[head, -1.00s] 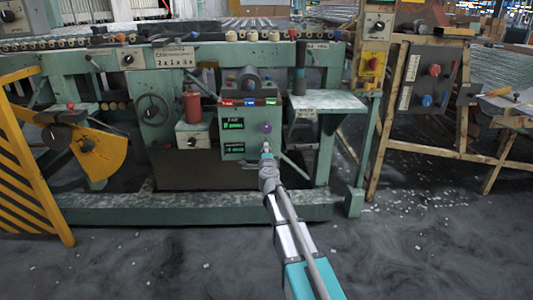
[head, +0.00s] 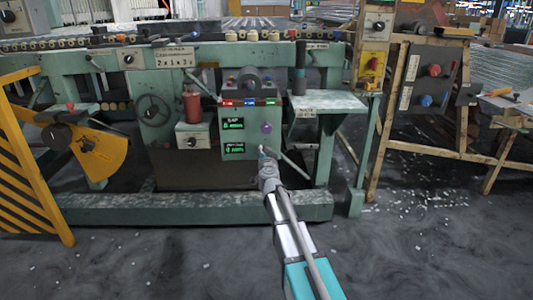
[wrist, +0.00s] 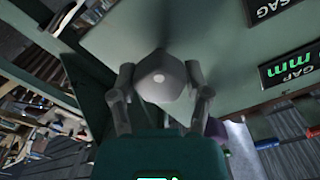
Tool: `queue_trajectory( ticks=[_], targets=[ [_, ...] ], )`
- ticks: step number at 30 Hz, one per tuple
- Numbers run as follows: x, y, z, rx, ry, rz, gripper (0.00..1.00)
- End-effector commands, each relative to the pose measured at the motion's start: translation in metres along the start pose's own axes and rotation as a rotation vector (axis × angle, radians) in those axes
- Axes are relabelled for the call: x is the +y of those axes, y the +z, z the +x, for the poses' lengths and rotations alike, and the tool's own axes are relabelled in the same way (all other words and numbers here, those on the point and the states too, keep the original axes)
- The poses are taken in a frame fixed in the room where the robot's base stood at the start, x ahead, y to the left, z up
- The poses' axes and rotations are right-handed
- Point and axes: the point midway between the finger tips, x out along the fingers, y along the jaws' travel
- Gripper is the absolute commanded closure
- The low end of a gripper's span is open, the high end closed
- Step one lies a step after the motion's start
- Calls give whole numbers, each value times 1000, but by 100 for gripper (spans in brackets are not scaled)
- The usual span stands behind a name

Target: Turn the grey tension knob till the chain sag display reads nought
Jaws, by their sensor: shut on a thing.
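The grey tension knob (wrist: 158,76) is a faceted grey cap in the wrist view, with one gripper finger on each side of it. My gripper (wrist: 160,90) is shut on the knob, in front of the green machine panel. In the head view my gripper (head: 263,150) reaches the panel's lower right, and the knob is too small to make out there. The chain sag display (wrist: 272,6) is cut off at the wrist view's top edge; its label part reads SAG and its number is out of frame. In the head view, the panel's lower display (head: 234,150) is lit green, too small to read surely.
A gap display (wrist: 290,66) showing mm is close by in the wrist view. A purple knob (head: 266,127) sits just above my gripper on the panel. A green shelf (head: 325,104) juts out at right, and a red cylinder (head: 193,107) stands at left.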

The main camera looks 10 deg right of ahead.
Motion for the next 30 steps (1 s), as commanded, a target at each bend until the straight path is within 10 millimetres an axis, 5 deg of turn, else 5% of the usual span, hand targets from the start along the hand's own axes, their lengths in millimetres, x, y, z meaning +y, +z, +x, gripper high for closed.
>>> queue_trajectory(
  ticks=[12, 27, 28, 30],
  targets=[
    [-1, 0, 2, -1, -2, -214, 86],
    [-1, 0, 2, -1, -2, -235, 86],
    [-1, 0, 2, -1, -2, -235, 32],
    [-1, 0, 2, -1, -2, -234, 19]
  ],
)
